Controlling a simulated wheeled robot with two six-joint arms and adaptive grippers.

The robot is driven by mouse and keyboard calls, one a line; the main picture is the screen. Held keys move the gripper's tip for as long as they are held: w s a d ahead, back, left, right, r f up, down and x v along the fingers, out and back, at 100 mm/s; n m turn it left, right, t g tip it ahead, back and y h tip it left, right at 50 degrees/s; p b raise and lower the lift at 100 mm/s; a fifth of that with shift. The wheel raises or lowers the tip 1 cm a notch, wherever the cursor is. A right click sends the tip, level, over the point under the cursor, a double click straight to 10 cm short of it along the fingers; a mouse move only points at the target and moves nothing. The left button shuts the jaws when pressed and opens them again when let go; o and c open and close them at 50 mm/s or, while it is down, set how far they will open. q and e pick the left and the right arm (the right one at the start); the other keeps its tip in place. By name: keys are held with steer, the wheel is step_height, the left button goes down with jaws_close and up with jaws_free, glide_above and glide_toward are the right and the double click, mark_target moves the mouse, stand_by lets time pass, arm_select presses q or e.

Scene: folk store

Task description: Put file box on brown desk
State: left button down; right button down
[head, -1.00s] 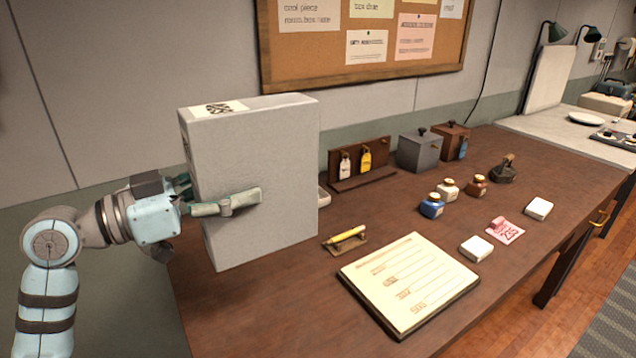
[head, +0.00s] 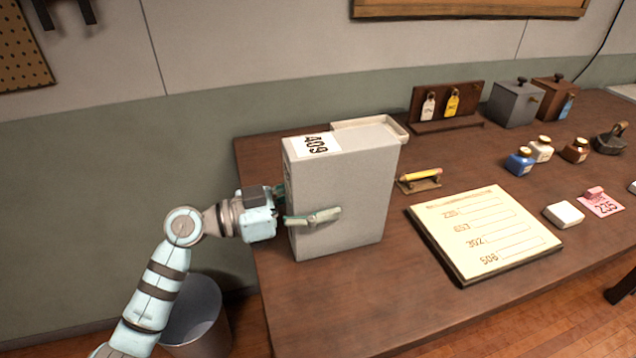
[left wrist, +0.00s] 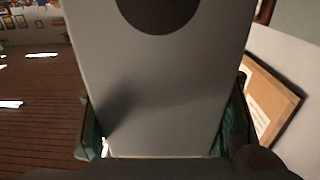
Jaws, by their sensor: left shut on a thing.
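The grey file box (head: 352,190) stands upright over the left part of the brown desk (head: 300,290), with a "409" label on its top edge. My left gripper (head: 296,212) comes in from the left and is shut on the file box, a finger on its near broad face. In the left wrist view the box (left wrist: 160,90) fills the space between both fingers, with a dark round spot on its face. I cannot tell for sure whether the box's bottom touches the desk. My right gripper is not in view.
A white tray (head: 398,128) lies behind the box. A pencil on a stand (head: 420,178) and a cream board (head: 486,232) lie to its right. Ink bottles (head: 519,162) stand farther right. A grey bin (head: 197,315) is on the floor left of the desk.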

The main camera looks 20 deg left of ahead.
mark_target(289, 210)
arm_select(q)
steer(key=c, duration=0.5)
jaws_free()
steer(key=shift+s, duration=0.1)
steer(key=v, duration=0.2)
steer(key=b+v, duration=0.1)
steer(key=v, duration=0.2)
steer(key=b+v, duration=0.1)
steer(key=v, duration=0.2)
steer(key=shift+f, duration=0.4)
steer(key=v, duration=0.3)
steer(key=shift+r, duration=0.25)
steer(key=shift+s+a, duration=0.25)
steer(key=shift+a, duration=0.15)
steer(key=shift+r, duration=0.1)
